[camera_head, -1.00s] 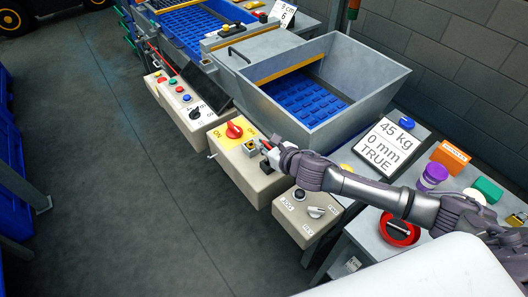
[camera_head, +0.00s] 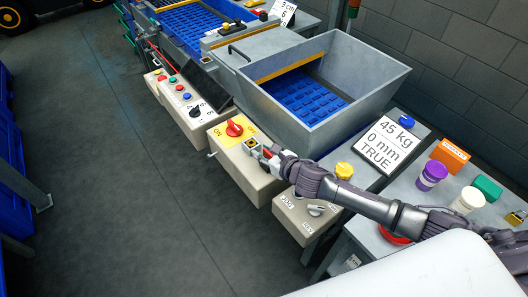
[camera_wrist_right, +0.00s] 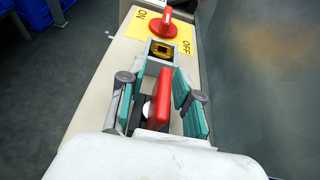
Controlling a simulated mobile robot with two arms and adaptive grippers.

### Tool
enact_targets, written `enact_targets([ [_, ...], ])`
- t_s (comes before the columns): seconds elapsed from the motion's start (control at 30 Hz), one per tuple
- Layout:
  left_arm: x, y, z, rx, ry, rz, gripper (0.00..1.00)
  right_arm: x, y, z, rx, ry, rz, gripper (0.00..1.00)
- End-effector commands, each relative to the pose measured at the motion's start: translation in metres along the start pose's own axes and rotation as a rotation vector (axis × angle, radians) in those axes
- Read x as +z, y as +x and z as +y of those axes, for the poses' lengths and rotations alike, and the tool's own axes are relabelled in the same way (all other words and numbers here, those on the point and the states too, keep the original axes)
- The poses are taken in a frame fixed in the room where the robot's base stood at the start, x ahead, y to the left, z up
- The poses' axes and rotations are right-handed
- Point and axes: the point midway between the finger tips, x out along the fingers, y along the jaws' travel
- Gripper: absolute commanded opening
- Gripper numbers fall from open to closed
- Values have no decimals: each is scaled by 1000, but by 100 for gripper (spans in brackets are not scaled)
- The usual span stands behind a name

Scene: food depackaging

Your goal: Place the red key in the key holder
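The red key (camera_wrist_right: 163,98) stands between the two fingers of my right gripper (camera_wrist_right: 160,100) in the right wrist view, with visible gaps beside it. The fingers look spread and the key appears free of their pads. In the head view the right gripper (camera_head: 268,157) is over the beige box, with a bit of red at its tip. A square metal holder with a yellow-and-black inside (camera_wrist_right: 161,50) is just beyond the key; it also shows in the head view (camera_head: 251,146). A black part (camera_wrist_right: 139,115) lies beside the key, partly hidden. My left gripper is out of view.
A red rotary switch (camera_wrist_right: 168,25) on a yellow ON/OFF plate stands beyond the holder. A grey hopper (camera_head: 335,125) rises behind the box. A lower control box (camera_head: 305,215) is to the right. Tubs and blocks stand on the table (camera_head: 400,185) at right.

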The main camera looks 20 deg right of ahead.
Motion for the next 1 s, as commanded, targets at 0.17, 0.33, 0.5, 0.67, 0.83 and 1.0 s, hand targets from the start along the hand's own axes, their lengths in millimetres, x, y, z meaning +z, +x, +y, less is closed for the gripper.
enact_targets([
  [0.17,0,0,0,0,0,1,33,0,0,0,0,0,0,33],
  [0.33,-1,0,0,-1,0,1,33,1,-9,0,0,-1,2,33],
  [0.5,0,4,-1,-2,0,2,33,0,-40,-1,1,-3,2,33],
  [0.67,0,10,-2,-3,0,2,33,-1,-76,-1,0,-4,3,33],
  [0.83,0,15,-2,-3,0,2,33,0,-105,0,-1,-2,2,33],
  [1.0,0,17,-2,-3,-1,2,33,2,-119,0,1,0,0,33],
])
